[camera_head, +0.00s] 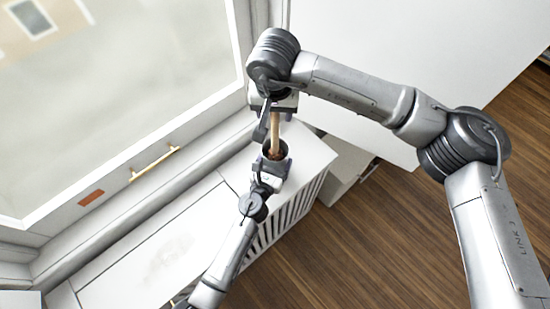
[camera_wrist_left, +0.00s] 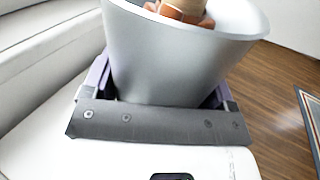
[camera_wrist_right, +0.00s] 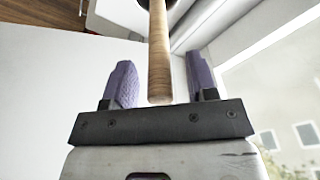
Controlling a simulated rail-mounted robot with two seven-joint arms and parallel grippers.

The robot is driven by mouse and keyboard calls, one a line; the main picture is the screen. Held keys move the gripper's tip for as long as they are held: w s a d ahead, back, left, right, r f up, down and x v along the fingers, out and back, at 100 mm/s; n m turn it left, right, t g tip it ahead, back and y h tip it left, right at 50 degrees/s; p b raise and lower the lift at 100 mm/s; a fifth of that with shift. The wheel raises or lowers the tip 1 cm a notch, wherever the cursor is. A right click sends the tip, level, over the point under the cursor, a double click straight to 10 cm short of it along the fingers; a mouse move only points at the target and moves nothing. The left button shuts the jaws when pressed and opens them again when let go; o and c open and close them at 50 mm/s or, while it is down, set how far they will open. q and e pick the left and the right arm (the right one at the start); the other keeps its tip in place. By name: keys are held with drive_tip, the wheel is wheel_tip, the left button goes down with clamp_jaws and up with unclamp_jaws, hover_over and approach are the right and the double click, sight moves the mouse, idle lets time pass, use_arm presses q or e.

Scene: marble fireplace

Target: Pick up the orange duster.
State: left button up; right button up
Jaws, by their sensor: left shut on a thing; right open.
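The orange duster stands in a grey cup (camera_wrist_left: 180,55), with its orange part (camera_wrist_left: 180,14) low inside the rim. Its long wooden handle (camera_head: 275,135) points up from the cup. My left gripper (camera_head: 272,166) is shut on the cup; its purple fingers show either side of it in the left wrist view. My right gripper (camera_head: 277,106) is open at the handle's far end. In the right wrist view, the handle (camera_wrist_right: 159,50) lies between the two spread purple fingers with gaps on both sides, its end close to the palm. The cup hides the duster's lower part.
A white windowsill (camera_head: 150,255) with a slatted front lies below the window at the left. A gold window handle (camera_head: 155,162) and a small orange-red patch (camera_head: 91,198) are on the window frame. A white surface (camera_head: 400,50) is behind my right arm. Wooden floor (camera_head: 370,245) is clear below.

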drive_tip(key=shift+w+f, duration=0.1)
drive_tip(key=shift+f, duration=0.6)
clamp_jaws()
